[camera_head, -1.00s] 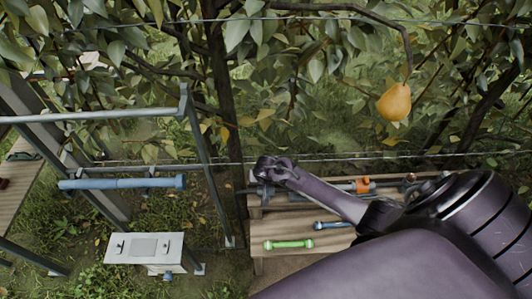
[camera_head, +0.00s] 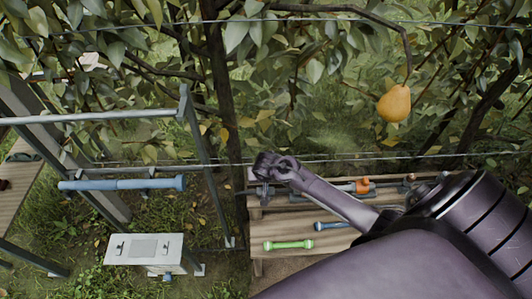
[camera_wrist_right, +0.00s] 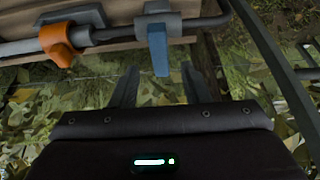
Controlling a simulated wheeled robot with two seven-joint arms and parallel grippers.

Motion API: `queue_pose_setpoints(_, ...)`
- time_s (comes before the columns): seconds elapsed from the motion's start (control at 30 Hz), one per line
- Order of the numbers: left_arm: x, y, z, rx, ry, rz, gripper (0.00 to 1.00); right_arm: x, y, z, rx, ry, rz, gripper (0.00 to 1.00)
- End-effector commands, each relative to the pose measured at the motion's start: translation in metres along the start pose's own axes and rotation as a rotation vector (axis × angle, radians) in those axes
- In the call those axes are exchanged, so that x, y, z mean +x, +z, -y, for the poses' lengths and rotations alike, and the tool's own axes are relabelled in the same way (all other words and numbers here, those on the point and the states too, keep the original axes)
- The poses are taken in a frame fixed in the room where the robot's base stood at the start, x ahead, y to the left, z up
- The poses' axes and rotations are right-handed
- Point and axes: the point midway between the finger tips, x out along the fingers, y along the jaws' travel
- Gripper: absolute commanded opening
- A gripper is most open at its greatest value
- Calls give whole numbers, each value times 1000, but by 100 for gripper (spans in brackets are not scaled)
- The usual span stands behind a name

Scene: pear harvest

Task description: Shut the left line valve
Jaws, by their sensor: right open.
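A blue lever (camera_wrist_right: 158,52) hangs from a grey fitting on a dark pipe (camera_wrist_right: 208,23) in the right wrist view. An orange handle (camera_wrist_right: 60,40) sits on the same pipe farther left there; it also shows in the head view (camera_head: 363,185). My right gripper (camera_wrist_right: 159,80) is open. Its fingers lie to either side of the blue lever's lower end in that picture, with gaps visible; I cannot tell how far apart they are in depth. In the head view my right gripper (camera_head: 265,195) is at the bench's left end and hides the lever. My left gripper is out of view.
A wooden bench (camera_head: 277,228) holds a green tool (camera_head: 288,245) and a blue tool (camera_head: 328,226). A pale box (camera_head: 145,249) and a metal frame (camera_head: 205,170) stand left. A pear (camera_head: 394,103) hangs at upper right. Wires cross the foliage.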

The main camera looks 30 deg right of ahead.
Motion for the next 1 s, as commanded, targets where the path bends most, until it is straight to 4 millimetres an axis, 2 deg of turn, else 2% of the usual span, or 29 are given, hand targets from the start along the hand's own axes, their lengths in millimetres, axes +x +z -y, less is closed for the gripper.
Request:
queue_pose_setpoints(0.1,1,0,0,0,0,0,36,-17,1,0,1,-1,-1,42)
queue_pose_setpoints(0.3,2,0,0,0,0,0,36,-35,0,0,1,0,0,42)
queue_pose_setpoints(0.87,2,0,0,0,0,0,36,-38,0,0,1,1,-1,42)
queue_pose_setpoints(1.0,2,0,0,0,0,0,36,-46,10,6,-39,-12,4,42)
